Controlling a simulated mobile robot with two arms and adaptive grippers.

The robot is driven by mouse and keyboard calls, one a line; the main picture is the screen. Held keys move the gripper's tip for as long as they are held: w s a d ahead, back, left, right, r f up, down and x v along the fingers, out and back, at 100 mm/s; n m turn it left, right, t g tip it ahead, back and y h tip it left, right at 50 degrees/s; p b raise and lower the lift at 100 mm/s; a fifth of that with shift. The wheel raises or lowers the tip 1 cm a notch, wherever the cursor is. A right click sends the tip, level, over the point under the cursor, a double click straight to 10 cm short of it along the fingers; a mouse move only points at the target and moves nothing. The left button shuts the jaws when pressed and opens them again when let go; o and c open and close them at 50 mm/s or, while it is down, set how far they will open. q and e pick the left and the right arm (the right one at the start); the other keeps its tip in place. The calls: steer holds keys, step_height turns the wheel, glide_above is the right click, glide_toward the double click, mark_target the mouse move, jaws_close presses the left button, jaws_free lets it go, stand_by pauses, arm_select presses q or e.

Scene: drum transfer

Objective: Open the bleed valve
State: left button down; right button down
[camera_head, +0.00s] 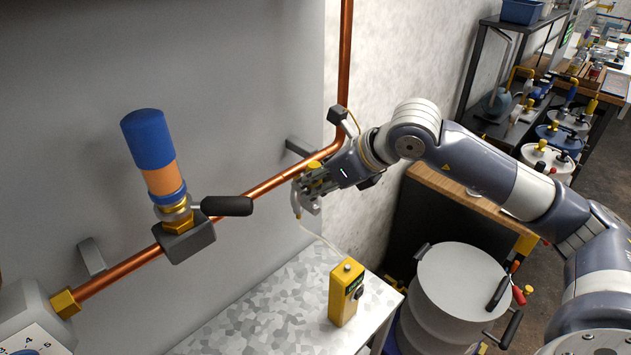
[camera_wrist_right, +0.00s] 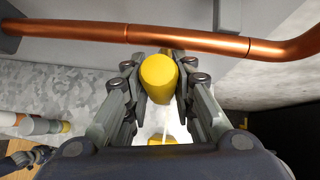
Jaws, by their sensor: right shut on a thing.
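A valve body (camera_head: 185,240) sits on the copper pipe (camera_head: 265,185), with a blue and orange cylinder (camera_head: 160,165) upright above it. Its black lever (camera_head: 227,206) points right, roughly along the pipe. I cannot tell which fitting is the bleed valve. My right gripper (camera_head: 308,190) is beside the pipe near its bend, right of and apart from the lever. In the right wrist view its fingers (camera_wrist_right: 158,82) are shut on a yellow cylindrical piece (camera_wrist_right: 158,75), just below the pipe. My left gripper is not in view.
A yellow box (camera_head: 346,292) stands on a speckled bench top (camera_head: 270,315); a pale cord runs from it up towards my right gripper. A grey drum (camera_head: 455,285) stands right of the bench. A black shelf rack (camera_head: 500,130) is at the back right.

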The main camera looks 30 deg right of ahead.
steer(key=shift+f, duration=0.1)
steer(key=c, duration=1.3)
jaws_free()
steer(key=shift+s+d+r, duration=0.2)
steer(key=shift+s+r, duration=0.1)
steer(key=shift+r, duration=0.1)
steer(key=v, duration=1.1)
steer(key=shift+a, duration=0.1)
